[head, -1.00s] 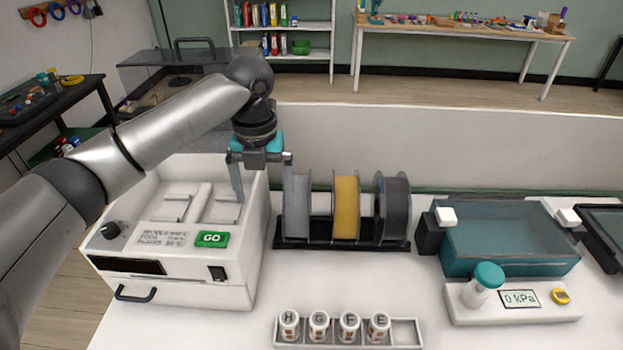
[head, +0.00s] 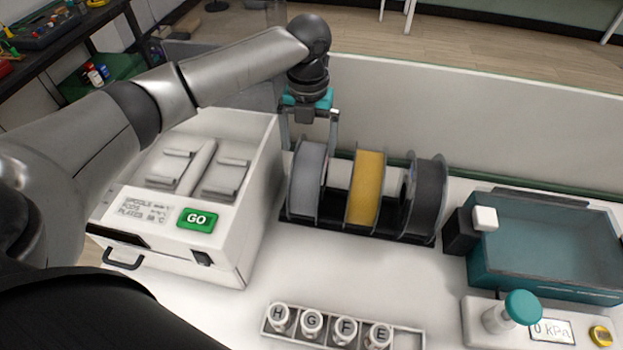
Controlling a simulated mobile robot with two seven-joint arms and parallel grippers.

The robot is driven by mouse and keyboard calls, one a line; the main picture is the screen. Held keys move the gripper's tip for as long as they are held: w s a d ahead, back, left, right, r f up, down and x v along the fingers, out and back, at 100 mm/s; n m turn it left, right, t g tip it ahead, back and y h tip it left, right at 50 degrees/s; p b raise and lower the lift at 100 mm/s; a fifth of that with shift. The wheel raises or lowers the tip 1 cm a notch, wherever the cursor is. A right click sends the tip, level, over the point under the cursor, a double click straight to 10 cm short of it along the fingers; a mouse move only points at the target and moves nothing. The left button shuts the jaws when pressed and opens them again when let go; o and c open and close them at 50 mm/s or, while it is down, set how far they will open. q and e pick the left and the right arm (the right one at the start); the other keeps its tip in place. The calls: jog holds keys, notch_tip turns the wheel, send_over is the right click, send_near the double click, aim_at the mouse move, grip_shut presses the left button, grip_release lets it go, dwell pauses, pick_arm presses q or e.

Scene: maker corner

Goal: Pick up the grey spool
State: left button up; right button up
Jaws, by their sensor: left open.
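The grey spool (head: 307,179) stands upright at the left end of a black rack (head: 340,228), beside a yellow spool (head: 365,188) and a dark spool (head: 427,196). My left gripper (head: 308,142) is open above and at the grey spool, pointing down, with one finger on each side of its upper part as seen in the head view. The spool hides part of the fingers, so I cannot tell whether they touch it. My right gripper is not in view.
A white machine with a green GO button (head: 200,219) stands close left of the rack. A tray of lettered jars (head: 344,341) lies in front. A low wall (head: 480,125) runs behind.

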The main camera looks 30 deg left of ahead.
pick_arm(q)
notch_tip(320, 180, down, 8)
jog(key=shift+d+r+b, duration=0.15)
jog(key=shift+r+b, duration=0.05)
jog(key=shift+b, duration=0.45)
jog(key=shift+w+r, duration=0.1)
grip_shut()
jog(key=shift+w+r, duration=0.1)
dwell(0.5)
